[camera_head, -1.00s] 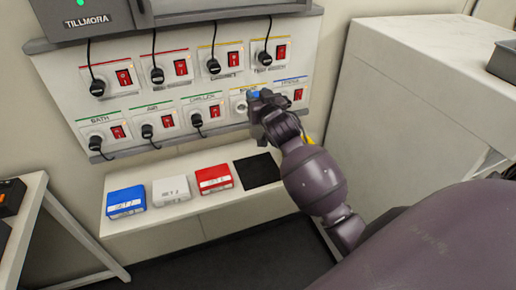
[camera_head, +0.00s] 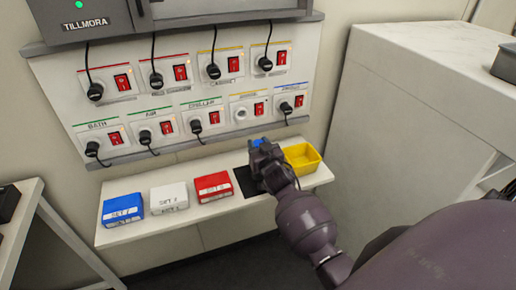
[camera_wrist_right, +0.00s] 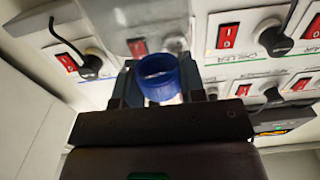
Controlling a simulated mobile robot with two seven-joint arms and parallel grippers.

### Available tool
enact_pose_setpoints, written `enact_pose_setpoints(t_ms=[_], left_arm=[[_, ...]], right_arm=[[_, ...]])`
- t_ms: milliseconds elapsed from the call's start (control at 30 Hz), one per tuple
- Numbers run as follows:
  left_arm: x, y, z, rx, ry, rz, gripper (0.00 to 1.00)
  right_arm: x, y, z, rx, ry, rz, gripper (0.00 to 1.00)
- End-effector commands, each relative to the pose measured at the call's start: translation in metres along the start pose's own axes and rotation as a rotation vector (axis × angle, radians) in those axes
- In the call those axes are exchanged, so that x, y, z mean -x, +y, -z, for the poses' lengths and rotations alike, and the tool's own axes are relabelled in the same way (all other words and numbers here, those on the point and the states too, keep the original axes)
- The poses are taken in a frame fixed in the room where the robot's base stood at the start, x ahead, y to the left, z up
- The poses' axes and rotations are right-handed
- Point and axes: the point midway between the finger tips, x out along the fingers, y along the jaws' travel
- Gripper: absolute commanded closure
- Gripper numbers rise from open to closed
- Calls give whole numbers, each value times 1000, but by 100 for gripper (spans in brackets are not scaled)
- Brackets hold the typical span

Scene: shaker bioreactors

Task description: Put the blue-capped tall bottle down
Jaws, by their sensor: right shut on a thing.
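The blue-capped tall bottle (camera_wrist_right: 158,78) is held between the jaws of my right gripper (camera_wrist_right: 160,95) in the right wrist view, its blue cap toward the camera. In the head view only a bit of the blue cap (camera_head: 257,143) shows past my right gripper (camera_head: 265,155); the rest of the bottle is hidden. The gripper is over the black square mat (camera_head: 245,183) on the white shelf, between the red box and the yellow bin. I cannot tell whether the bottle touches the mat. My left gripper is not in view.
On the white shelf (camera_head: 160,233) stand a blue box (camera_head: 122,209), a white box (camera_head: 169,198), a red box (camera_head: 213,187) and a yellow bin (camera_head: 302,158). Above is a panel (camera_head: 180,95) with several sockets, plugs and red switches. A white cabinet (camera_head: 400,110) stands at the right.

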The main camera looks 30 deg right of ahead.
Motion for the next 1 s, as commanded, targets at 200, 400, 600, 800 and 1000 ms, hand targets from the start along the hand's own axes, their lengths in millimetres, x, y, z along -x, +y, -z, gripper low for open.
enact_pose_setpoints(t_ms=[200,400,600,800,1000], left_arm=[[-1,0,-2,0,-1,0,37],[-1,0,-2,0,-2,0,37],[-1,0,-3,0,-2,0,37],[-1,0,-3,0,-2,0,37],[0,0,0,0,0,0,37]], right_arm=[[0,-1,-6,-1,2,1,100],[0,0,-7,-1,2,1,100],[0,0,-9,-1,1,1,44],[0,0,-9,0,1,1,37],[0,0,-5,0,1,1,37]])
